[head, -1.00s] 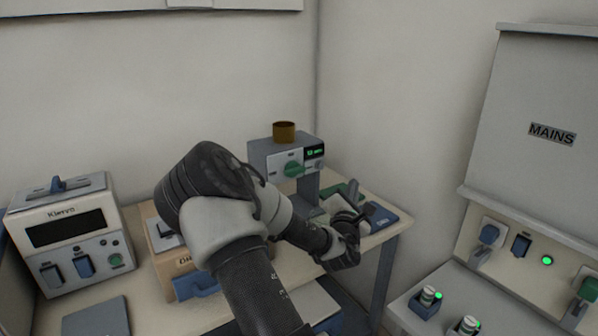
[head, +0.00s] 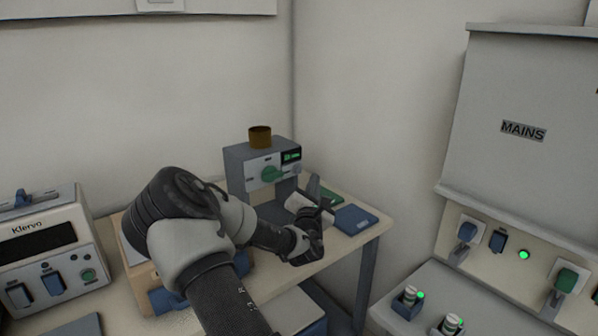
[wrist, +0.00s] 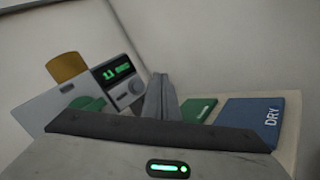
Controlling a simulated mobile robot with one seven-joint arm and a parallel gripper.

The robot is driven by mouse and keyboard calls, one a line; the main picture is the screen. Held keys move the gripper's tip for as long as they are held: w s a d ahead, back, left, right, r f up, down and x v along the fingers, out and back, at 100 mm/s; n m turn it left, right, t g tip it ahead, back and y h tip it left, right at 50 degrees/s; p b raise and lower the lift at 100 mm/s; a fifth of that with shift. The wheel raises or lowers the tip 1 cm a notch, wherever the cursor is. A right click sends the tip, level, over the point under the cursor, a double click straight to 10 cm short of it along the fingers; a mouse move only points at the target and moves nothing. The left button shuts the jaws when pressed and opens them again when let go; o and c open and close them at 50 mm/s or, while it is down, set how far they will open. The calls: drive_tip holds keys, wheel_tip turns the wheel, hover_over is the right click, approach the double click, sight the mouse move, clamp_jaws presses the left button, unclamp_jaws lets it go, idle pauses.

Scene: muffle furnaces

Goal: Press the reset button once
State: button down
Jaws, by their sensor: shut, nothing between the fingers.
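The Klervo unit (head: 40,255) at left has a round green button (head: 88,275). No label reading reset is legible, so I cannot tell which control is the reset button.
A brown cup (head: 260,137) sits on the instrument. A blue pad marked DRY (wrist: 262,120) and a green pad (wrist: 200,109) lie on the bench. At right is a MAINS panel (head: 560,130) with switches and green lamps. The corner wall stands behind the bench.

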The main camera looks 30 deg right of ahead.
drive_tip(key=shift+w+a+b, duration=0.2)
drive_tip(key=shift+w+b, duration=0.25)
drive_tip(key=shift+w, duration=1.65)
drive_tip(key=shift+w+f, duration=0.1)
drive_tip(key=shift+w+b, duration=0.3)
idle(0.3)
drive_tip(key=shift+w+b, duration=0.3)
drive_tip(key=shift+w, duration=0.2)
idle(0.6)
drive_tip(key=shift+s, duration=0.9)
drive_tip(key=shift+s+d, duration=0.2)
drive_tip(key=shift+s, duration=2.3)
